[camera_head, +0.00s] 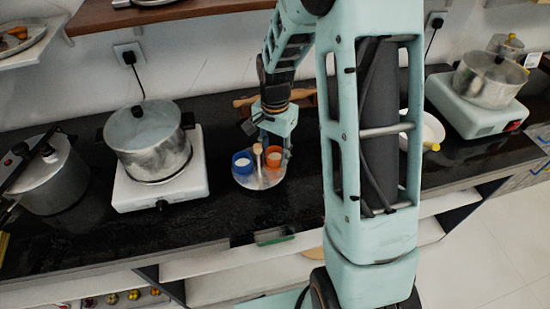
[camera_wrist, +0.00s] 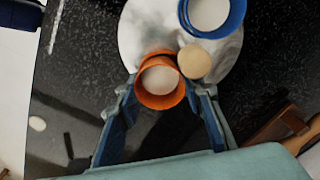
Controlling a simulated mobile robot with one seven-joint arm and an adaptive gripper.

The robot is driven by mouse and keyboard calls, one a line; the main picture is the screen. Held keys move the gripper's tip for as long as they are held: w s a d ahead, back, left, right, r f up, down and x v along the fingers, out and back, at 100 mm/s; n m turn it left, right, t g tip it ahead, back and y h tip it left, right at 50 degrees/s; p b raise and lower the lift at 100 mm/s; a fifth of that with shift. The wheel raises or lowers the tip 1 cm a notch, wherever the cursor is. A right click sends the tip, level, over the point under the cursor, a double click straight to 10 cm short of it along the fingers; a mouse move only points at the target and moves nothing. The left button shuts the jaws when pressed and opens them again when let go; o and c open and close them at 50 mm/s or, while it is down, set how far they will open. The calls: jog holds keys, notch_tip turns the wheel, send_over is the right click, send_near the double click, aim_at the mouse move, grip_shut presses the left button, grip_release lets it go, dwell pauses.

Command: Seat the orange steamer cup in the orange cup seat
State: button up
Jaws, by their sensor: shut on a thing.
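The orange steamer cup (camera_wrist: 160,101) is upright between the two fingers of my gripper (camera_wrist: 159,92), which is shut on it. The cup has a pale inside. In the head view the cup (camera_head: 273,160) is at the right side of a round pale stand (camera_head: 262,184), below my gripper (camera_head: 272,142). In the wrist view a second orange edge, apparently the orange cup seat (camera_wrist: 152,54), shows just beyond the cup. The cup hides most of it, and I cannot tell whether the cup rests in it.
A blue cup (camera_wrist: 213,34) with a pale inside stands on the same stand. A round wooden knob (camera_wrist: 194,62) rises close beside the orange cup. A pot on a white stove (camera_head: 160,190) is to the left. A wooden item (camera_wrist: 285,125) lies at the lower right.

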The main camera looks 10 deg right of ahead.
jog(key=o, duration=0.9)
jog(key=shift+o, duration=0.2)
jog(key=shift+r, duration=0.15)
notch_tip(320, 180, up, 12)
jog(key=shift+p, duration=0.3)
